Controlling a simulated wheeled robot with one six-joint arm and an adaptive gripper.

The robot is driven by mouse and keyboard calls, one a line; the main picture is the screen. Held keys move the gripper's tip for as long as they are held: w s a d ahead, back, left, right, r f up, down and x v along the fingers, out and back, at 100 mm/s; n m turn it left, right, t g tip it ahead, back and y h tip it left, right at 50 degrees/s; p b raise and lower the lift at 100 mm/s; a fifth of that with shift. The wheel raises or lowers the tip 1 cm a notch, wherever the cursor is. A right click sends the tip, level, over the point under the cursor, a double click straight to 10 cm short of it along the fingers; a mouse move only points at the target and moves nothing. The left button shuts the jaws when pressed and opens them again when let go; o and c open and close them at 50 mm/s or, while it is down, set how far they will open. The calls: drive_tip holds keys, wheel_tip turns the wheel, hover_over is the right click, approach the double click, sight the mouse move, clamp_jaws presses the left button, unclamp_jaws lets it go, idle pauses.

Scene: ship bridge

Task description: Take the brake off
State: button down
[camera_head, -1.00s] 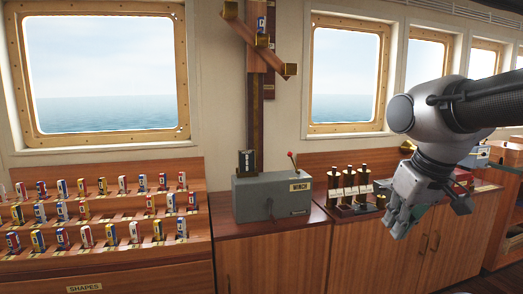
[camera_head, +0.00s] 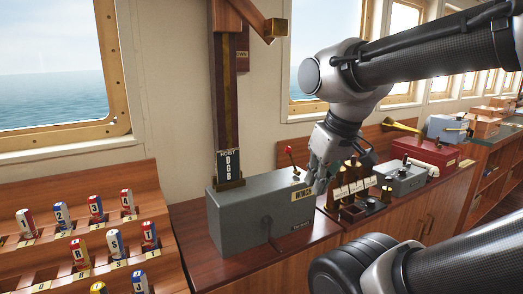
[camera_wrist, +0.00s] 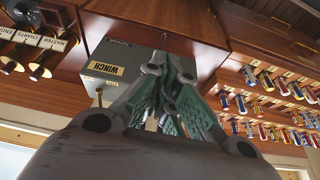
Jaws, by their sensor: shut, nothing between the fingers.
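I cannot read which lever is the brake. My gripper (camera_head: 319,188) is shut and empty, pointing down by the right end of the box, apart from the dark lever. In the wrist view my fingers (camera_wrist: 172,62) overlap the box, close to the WINCH label; the front lever is hidden there.
Several brass-topped handles (camera_head: 352,178) stand just right of the winch. A grey box (camera_head: 402,178) and a red box (camera_head: 425,152) lie beyond them. A hoist post (camera_head: 228,110) rises behind the winch.

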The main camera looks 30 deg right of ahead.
drive_tip(key=shift+w+a, duration=0.1)
drive_tip(key=shift+w, duration=0.35)
drive_tip(key=w+a+n+g+h, duration=0.1)
drive_tip(key=w+a+n+h, duration=0.2)
drive_tip(key=w+n, duration=0.7)
drive_tip(key=w+a+r+n+g+h, duration=0.1)
drive_tip(key=w+a+n+h, duration=0.3)
drive_tip(key=w+n+h, duration=0.4)
drive_tip(key=w+n, duration=0.2)
drive_tip(key=w, duration=0.1)
drive_tip(key=shift+a+r+n, duration=0.3)
drive_tip(key=shift+n, duration=0.1)
